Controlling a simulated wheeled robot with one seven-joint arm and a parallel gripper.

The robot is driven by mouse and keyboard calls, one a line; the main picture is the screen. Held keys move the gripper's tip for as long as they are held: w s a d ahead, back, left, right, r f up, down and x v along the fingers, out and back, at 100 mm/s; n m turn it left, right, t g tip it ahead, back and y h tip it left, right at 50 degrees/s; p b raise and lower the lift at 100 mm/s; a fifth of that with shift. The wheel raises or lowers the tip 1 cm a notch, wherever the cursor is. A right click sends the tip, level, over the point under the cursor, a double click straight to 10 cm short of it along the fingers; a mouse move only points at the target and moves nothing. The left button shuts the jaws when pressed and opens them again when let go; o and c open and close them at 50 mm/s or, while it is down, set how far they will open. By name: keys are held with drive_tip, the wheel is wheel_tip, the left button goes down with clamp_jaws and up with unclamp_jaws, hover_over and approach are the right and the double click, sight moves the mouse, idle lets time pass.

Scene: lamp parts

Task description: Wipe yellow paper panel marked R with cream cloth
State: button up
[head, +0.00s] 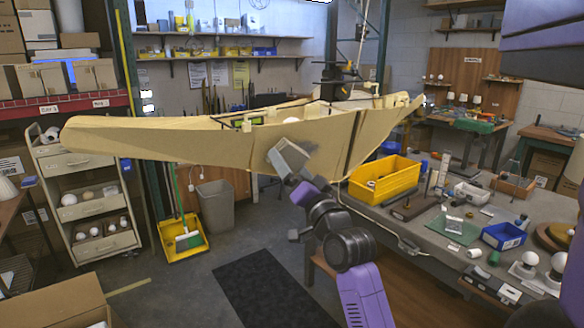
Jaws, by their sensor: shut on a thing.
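A large, long, boat-shaped body of yellow paper panels (150,142) spans the head view at mid height, with dark seams between its panels. No R mark can be read on it, so I cannot tell which panel bears that letter. My gripper (272,152) is up against the near side of the body, right of its middle. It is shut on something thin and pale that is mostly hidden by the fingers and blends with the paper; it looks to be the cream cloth. Whether the cloth touches the paper cannot be told.
A grey workbench (405,232) on the right bears a yellow bin (385,180), a blue bin (503,236) and small parts. A drawer cart (88,205) stands left. A grey waste bin (216,208) and a yellow dustpan (182,238) stand below the body. The dark floor mat (265,290) is clear.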

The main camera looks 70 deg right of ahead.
drive_tip(key=shift+w+d+r, duration=0.15)
drive_tip(key=shift+w+d, duration=0.15)
drive_tip(key=shift+w, duration=0.05)
idle(0.3)
